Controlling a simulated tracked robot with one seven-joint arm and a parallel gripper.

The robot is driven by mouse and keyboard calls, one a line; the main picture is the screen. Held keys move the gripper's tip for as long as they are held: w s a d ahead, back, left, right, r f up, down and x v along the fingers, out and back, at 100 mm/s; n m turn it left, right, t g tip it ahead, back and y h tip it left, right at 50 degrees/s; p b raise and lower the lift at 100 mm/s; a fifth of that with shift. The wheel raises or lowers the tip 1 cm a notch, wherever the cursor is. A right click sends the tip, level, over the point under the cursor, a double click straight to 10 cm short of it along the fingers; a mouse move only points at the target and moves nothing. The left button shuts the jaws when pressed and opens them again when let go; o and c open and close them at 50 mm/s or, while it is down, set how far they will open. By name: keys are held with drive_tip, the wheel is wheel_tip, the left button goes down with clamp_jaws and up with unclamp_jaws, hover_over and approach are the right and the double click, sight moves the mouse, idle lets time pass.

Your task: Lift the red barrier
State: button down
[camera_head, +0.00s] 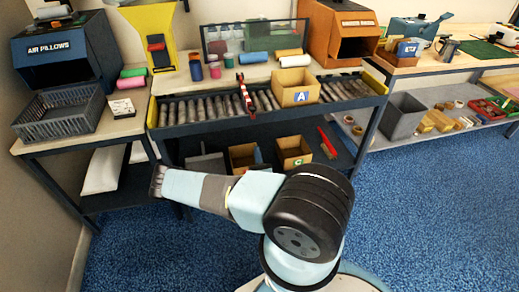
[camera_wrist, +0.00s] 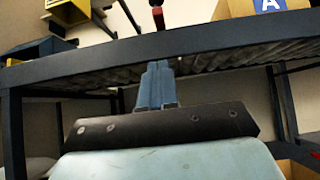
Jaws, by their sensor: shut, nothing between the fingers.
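The red barrier (camera_head: 245,95) is a narrow red piece with dark markings, standing across the roller conveyor (camera_head: 215,118) left of the carton marked A. In the wrist view a small red part of the barrier (camera_wrist: 157,14) shows above the conveyor's front rail (camera_wrist: 230,38). My gripper (camera_wrist: 157,68) is shut and empty. Its blue fingers appear below that rail, in line with the red part and apart from it. In the head view my arm reaches left in front of the conveyor. I cannot make out the fingertips clearly there.
Carton A (camera_head: 296,88) stands on the rollers right of the barrier. Open cartons (camera_head: 293,152) sit on the shelf below. A grey crate (camera_head: 62,115) stands on the left table, a grey bin (camera_head: 403,117) at the right. Blue floor in front is clear.

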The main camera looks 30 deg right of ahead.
drive_tip(key=w+d+r, duration=0.1)
drive_tip(key=w+r, duration=0.4)
drive_tip(key=r, duration=0.4)
drive_tip(key=shift+d+r, duration=0.25)
drive_tip(key=shift+r, duration=0.05)
drive_tip(key=shift+w, duration=0.1)
